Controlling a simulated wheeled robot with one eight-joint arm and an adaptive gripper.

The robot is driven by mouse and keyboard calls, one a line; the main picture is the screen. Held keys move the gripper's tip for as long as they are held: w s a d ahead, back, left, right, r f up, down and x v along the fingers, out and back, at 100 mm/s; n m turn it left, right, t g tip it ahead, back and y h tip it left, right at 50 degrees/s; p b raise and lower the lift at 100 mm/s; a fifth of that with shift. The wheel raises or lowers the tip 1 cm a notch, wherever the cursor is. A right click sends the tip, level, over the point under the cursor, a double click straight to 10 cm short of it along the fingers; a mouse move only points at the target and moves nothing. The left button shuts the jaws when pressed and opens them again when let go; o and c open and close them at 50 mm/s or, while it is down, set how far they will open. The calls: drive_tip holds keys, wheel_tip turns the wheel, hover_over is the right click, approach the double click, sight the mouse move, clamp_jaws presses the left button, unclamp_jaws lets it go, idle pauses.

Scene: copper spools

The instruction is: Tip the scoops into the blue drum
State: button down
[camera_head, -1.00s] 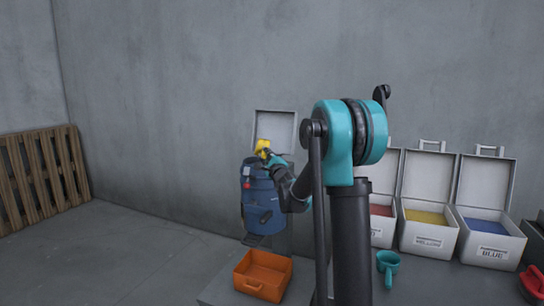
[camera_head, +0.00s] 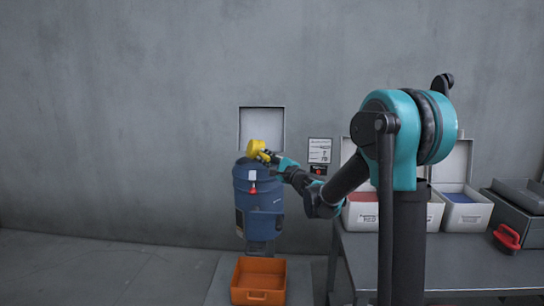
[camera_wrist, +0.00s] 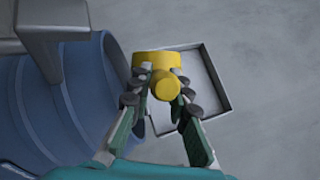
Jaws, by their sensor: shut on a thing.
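The blue drum (camera_head: 259,205) stands against the wall in the head view, and its rounded blue side also fills the left of the wrist view (camera_wrist: 75,110). My gripper (camera_head: 271,157) is shut on a yellow scoop (camera_head: 258,149), at the top of the drum. In the wrist view my gripper's fingers (camera_wrist: 160,95) close on the scoop's round handle end (camera_wrist: 166,86), with the yellow body behind it. The inside of the scoop is hidden, so its contents cannot be told. No other scoop shows clearly.
An orange bin (camera_head: 259,281) sits below the drum. A pale square panel (camera_head: 262,127) is behind the drum. White boxes (camera_head: 464,211) with red and blue contents stand on a grey table (camera_head: 440,262) at the right. A red object (camera_head: 506,238) lies near them.

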drive_tip(key=shift+s+a+r+n+g, duration=0.15)
drive_tip(key=shift+r+n, duration=0.15)
drive_tip(key=shift+n, duration=0.25)
drive_tip(key=shift+s+a+r+n+g, duration=0.15)
drive_tip(key=shift+r+n, duration=0.15)
drive_tip(key=shift+n, duration=0.25)
drive_tip(key=a+r+n+h, duration=0.1)
drive_tip(key=n+h, duration=0.1)
drive_tip(key=n, duration=0.3)
drive_tip(key=a+r+n+g+h, duration=0.1)
drive_tip(key=n+h, duration=0.1)
drive_tip(key=n, duration=0.3)
drive_tip(key=s+a+r+n+g+h, duration=0.1)
drive_tip(key=n+h, duration=0.2)
drive_tip(key=n, duration=0.2)
drive_tip(key=shift+s+a+r+n, duration=0.1)
drive_tip(key=shift+a+n, duration=0.2)
drive_tip(key=shift+n, duration=0.1)
drive_tip(key=shift+r, duration=2.25)
